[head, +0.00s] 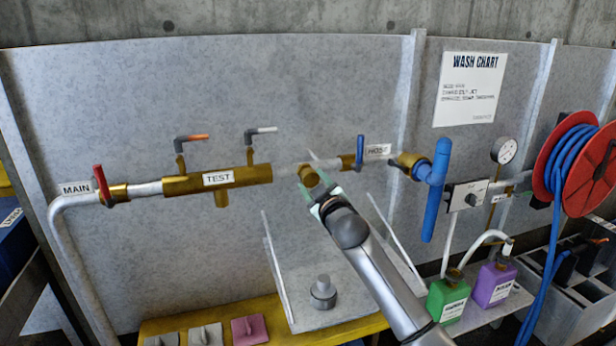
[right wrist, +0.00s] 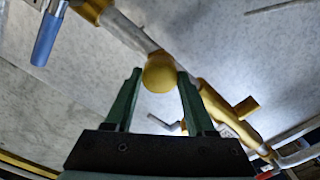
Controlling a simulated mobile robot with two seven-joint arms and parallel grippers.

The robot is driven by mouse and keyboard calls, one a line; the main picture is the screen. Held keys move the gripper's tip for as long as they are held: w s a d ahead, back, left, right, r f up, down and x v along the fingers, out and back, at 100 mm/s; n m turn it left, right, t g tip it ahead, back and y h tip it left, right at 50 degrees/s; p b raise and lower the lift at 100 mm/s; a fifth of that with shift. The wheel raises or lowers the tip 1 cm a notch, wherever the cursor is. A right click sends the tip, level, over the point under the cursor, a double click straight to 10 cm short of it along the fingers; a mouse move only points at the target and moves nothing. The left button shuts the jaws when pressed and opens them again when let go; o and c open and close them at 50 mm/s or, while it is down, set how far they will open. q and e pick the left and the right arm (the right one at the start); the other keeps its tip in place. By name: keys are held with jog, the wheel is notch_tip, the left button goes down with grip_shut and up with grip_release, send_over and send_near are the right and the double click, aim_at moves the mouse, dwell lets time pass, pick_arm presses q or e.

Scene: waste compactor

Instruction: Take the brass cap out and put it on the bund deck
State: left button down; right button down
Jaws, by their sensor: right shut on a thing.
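The brass cap (head: 307,177) is a short round brass piece against the underside of the grey pipe, between the TEST and HOSE labels. It also shows as a round brass end in the right wrist view (right wrist: 160,72), between my fingertips. My right gripper (head: 311,180) is shut on it, with one green finger on each side. I cannot tell whether the cap is seated on the pipe or just clear of it. A yellow-edged deck (head: 262,311), which may be the bund deck, lies low in front. My left gripper is not in view.
A grey tray (head: 300,265) with raised sides lies below the pipe and holds a grey knobbed piece (head: 323,292). Red (head: 103,183) and blue (head: 360,152) valve levers flank the pipe. A blue handle (head: 436,190), green jug (head: 447,300) and purple jug (head: 492,284) stand right.

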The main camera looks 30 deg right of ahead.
aim_at(311, 181)
jog(key=shift+v, duration=2.15)
